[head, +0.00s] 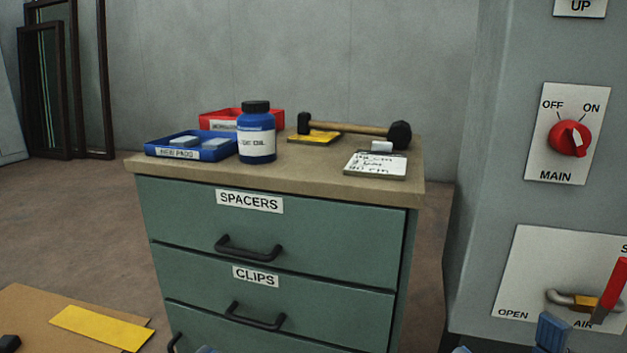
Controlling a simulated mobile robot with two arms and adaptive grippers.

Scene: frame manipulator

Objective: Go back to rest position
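Blue parts that look like my own grippers show only at the bottom edge. A small blue tip (206,349) shows below the drawers, likely my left gripper. At the lower right a blue piece (551,332) stands in front of the grey cabinet, with another blue sliver (461,349) to its left, likely my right gripper. Most of both grippers is cut off by the frame. I cannot tell their opening or whether they hold anything.
A green drawer cabinet (330,238) carries a blue tray (160,151), red tray (275,116), blue bottle (257,145), mallet (355,129) and written card (375,165). At right is a grey cabinet with a red knob (563,138) and red-handled valve (611,290). Frames lean behind.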

